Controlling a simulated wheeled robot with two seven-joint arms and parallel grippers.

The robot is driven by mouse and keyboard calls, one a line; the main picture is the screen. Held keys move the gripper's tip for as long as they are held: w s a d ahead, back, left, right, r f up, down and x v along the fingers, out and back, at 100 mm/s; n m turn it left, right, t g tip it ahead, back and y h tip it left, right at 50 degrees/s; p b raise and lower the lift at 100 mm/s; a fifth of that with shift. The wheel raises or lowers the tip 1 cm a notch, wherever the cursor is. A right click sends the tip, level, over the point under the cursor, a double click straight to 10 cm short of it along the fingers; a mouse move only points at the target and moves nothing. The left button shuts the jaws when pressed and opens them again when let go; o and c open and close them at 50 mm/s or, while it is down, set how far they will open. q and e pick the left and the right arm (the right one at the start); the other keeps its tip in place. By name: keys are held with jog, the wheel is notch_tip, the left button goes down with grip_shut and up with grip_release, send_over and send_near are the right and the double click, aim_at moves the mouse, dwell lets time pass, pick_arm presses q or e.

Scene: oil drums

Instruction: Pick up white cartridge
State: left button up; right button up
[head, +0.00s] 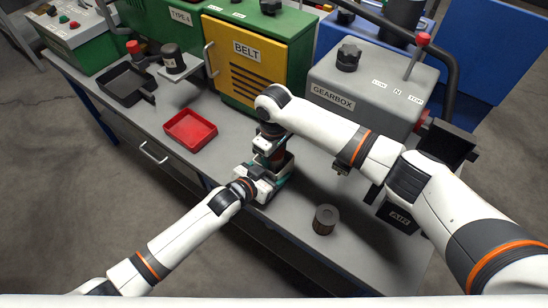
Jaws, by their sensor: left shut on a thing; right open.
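My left gripper (263,184) reaches in from the left and is shut on a small green and grey housing (284,171) on the bench. My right gripper (266,150) points down directly above this housing and is open. A reddish-brown piece shows between the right gripper and the housing; I cannot tell if it is inside the housing or between the fingers. I cannot make out a white cartridge; the grippers hide much of the housing. A dark brown cylindrical cartridge (325,219) stands upright on the bench to the right, apart from both grippers.
A red tray (190,130) and a black tray (126,84) lie on the grey bench to the left. A yellow-doored BELT cabinet (245,75) and a grey GEARBOX unit (365,88) stand behind. A black AIR box (398,217) is at right. Bench around the brown cartridge is clear.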

jog(key=c, duration=0.6)
notch_tip(320, 180, up, 10)
jog(key=shift+r, duration=0.1)
pick_arm(q)
jog(key=o, duration=1)
jog(key=shift+c, duration=0.2)
jog(key=v, duration=1.2)
jog(key=shift+s+f, duration=0.1)
